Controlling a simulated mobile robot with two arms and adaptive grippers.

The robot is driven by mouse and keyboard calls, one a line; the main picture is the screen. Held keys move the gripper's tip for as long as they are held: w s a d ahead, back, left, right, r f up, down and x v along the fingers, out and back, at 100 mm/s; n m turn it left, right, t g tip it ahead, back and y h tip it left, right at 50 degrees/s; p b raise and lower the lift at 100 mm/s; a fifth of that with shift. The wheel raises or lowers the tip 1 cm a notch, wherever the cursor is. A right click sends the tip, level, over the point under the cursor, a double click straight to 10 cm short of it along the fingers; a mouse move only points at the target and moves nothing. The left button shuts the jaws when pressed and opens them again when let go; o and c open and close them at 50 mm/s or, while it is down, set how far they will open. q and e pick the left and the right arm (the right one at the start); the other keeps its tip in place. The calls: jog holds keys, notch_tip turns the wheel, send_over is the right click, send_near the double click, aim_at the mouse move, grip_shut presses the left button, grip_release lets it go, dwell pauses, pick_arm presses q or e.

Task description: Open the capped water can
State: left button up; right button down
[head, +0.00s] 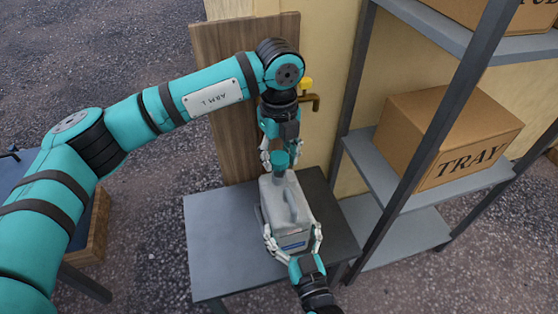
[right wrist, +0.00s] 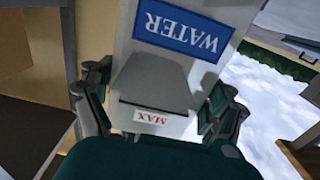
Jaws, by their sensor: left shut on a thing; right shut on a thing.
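The water can (head: 290,215) is a grey container with a handle and a blue label, standing upright on a grey table. Its teal cap (head: 281,159) is at the top of the neck at the back of the can. My left gripper (head: 280,153) comes down from above and is shut on the cap. My right gripper (head: 293,236) is shut on the can's body from the front, one finger on each side. In the right wrist view the can shows its blue WATER label (right wrist: 183,27) and a small MAX label (right wrist: 150,117). I cannot tell whether the cap has turned.
The grey table (head: 215,235) has free room left of the can. A wooden board (head: 222,90) and a brass tap with a yellow handle (head: 306,86) are behind it. A metal shelf (head: 405,235) on the right holds a cardboard box marked TRAY (head: 425,125).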

grip_release()
jog(key=v, duration=1.2)
